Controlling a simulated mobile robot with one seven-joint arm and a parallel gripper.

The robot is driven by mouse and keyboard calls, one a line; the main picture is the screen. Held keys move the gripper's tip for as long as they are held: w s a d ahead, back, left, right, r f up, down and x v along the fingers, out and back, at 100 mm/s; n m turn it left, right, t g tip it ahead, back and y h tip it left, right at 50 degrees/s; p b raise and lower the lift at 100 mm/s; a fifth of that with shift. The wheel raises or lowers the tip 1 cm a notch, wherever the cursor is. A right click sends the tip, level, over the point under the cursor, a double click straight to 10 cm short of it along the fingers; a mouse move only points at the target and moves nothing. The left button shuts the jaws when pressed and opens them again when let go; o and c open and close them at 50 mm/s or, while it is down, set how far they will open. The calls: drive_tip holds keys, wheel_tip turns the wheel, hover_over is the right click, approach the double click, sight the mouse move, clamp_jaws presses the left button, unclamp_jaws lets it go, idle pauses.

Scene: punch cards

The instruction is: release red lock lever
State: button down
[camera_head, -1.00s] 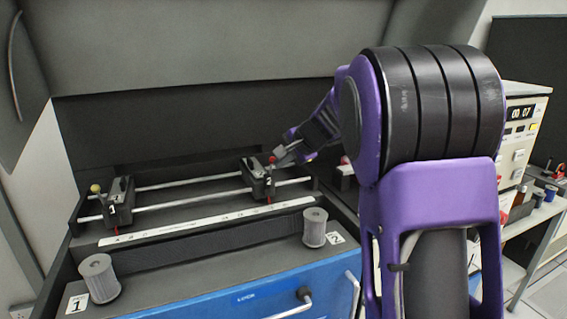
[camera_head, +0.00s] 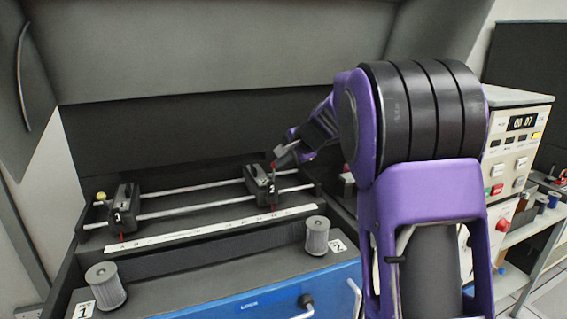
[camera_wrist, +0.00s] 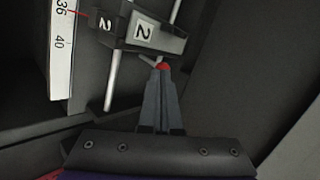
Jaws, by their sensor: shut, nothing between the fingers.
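The lock lever's red knob (camera_wrist: 163,66) shows in the wrist view right at the tips of my fingers, beside carriage 2 (camera_wrist: 143,33). A short light stem meets the knob from the left. My gripper (camera_wrist: 161,76) is shut, with its fingertips at the knob; I cannot tell whether they touch it. In the head view, carriage 2 (camera_head: 259,181) sits on the right part of two rails, and my gripper (camera_head: 284,157) reaches it from the upper right. The knob is hard to make out there.
Carriage 1 (camera_head: 123,207) sits at the left end of the rails. A white scale strip (camera_head: 215,228) runs in front. Two grey spools (camera_head: 105,287) stand on the front ledge. A dark back panel rises behind the rails. A control box (camera_head: 512,150) stands at the right.

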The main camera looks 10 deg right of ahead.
drive_tip(key=w, duration=0.1)
drive_tip(key=w+p, duration=0.1)
drive_tip(key=w+r+p, duration=0.1)
drive_tip(key=shift+w+a, duration=0.2)
drive_tip(key=shift+a, duration=0.15)
drive_tip(key=shift+r, duration=0.1)
drive_tip(key=shift+r+p, duration=0.65)
drive_tip(key=shift+r, duration=0.15)
